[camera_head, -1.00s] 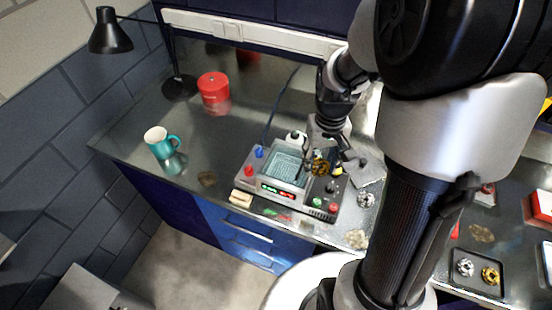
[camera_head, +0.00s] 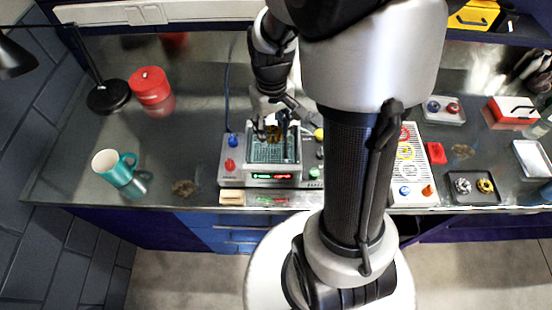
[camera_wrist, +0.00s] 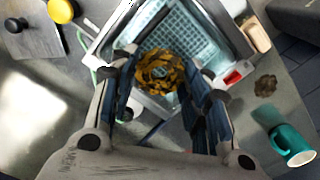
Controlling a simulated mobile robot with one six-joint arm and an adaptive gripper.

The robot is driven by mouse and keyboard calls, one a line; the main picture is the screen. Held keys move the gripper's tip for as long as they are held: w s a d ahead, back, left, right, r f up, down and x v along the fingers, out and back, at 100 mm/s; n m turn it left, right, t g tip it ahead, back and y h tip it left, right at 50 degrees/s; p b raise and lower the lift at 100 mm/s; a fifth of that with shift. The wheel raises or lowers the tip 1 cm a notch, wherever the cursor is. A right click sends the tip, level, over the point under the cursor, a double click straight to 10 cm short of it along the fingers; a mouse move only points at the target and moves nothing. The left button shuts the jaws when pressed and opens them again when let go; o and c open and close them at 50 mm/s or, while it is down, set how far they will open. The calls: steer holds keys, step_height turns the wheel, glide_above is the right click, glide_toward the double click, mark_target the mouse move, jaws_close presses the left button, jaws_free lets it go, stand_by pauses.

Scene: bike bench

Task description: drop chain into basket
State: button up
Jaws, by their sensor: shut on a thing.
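The chain (camera_wrist: 160,73) is a coiled, gold-brown bundle between my gripper's fingertips in the wrist view. My gripper (camera_head: 272,128) is shut on it and holds it over the back part of the basket. The basket (camera_head: 271,152) is a grid-bottomed tray set in a grey machine with red and green displays. In the wrist view the basket's grid (camera_wrist: 182,35) shows just beyond the chain. My fingers partly hide the chain in the head view, and I cannot tell its exact height above the basket.
A teal mug (camera_head: 115,167) and a red canister (camera_head: 150,86) stand left of the machine (camera_head: 232,150). A black tray (camera_head: 472,187) with small rings lies at right. A perforated panel (camera_head: 408,160) with coloured knobs is partly behind my arm. The bench between mug and machine is mostly clear.

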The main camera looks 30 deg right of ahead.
step_height(320, 180, down, 2)
steer(key=shift+f+b, duration=0.2)
steer(key=shift+b, duration=0.4)
steer(key=o, duration=1.2)
steer(key=shift+c, duration=0.2)
steer(key=shift+r, duration=0.1)
step_height(320, 180, up, 12)
